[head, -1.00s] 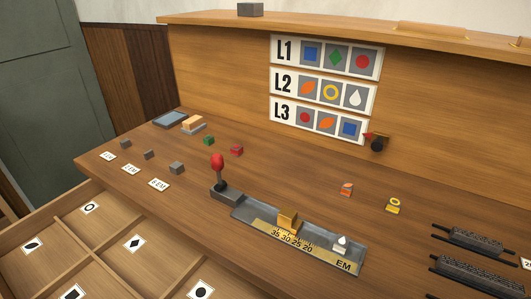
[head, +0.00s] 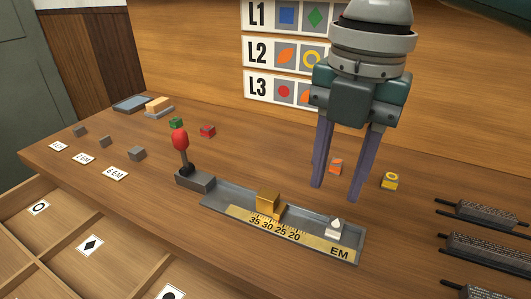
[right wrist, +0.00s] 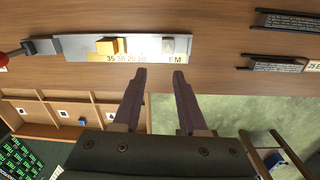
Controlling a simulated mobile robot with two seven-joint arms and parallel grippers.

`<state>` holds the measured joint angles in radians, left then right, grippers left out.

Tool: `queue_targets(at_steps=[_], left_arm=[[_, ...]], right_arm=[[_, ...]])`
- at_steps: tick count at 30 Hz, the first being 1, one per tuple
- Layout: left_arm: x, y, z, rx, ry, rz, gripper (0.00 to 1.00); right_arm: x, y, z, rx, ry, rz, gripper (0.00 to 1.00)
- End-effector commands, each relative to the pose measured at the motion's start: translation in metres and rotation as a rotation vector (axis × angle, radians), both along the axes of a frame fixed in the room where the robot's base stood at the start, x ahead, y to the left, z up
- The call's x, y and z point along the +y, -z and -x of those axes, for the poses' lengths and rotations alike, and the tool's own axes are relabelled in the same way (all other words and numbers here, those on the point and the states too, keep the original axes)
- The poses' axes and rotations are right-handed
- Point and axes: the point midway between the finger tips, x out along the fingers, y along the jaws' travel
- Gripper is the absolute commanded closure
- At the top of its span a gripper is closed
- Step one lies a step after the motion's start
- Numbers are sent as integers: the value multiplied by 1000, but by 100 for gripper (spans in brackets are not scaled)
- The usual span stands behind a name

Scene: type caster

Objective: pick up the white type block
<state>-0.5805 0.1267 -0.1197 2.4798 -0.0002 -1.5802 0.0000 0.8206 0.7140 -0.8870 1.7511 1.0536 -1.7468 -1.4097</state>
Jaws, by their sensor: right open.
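The white type block (head: 335,228) sits at the right end of the grey metal composing tray (head: 222,201), above the EM end of its scale. In the right wrist view the block (right wrist: 168,46) shows small and pale on the tray (right wrist: 75,48). My right gripper (head: 336,192) is open and empty, fingers pointing down, above the desk and apart from the block. Its fingertips (right wrist: 160,73) also show in the right wrist view, with the block beyond them. My left gripper is not in view.
A brass slider (head: 268,201) sits on the tray, with a red-knobbed lever (head: 181,142) at its left end. An orange block (head: 335,166) and a yellow block (head: 390,181) stand behind. Dark type bars (head: 484,213) lie at the right. A compartmented drawer (head: 62,258) is open in front.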

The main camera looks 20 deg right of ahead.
Motion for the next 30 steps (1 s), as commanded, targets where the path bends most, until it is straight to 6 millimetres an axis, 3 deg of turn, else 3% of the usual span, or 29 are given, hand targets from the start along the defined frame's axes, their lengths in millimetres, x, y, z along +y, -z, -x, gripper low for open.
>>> queue_targets(at_steps=[5, 19, 24, 30], left_arm=[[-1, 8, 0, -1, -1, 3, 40], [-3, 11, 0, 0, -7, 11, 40], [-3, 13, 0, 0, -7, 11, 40], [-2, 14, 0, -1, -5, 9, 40]], right_arm=[[-21, -8, -9, 20, -71, 27, 58], [-20, 46, -6, 24, -80, 25, 58], [-19, 75, -1, 24, -79, 25, 58], [-19, 87, -2, 19, -81, 27, 58]])
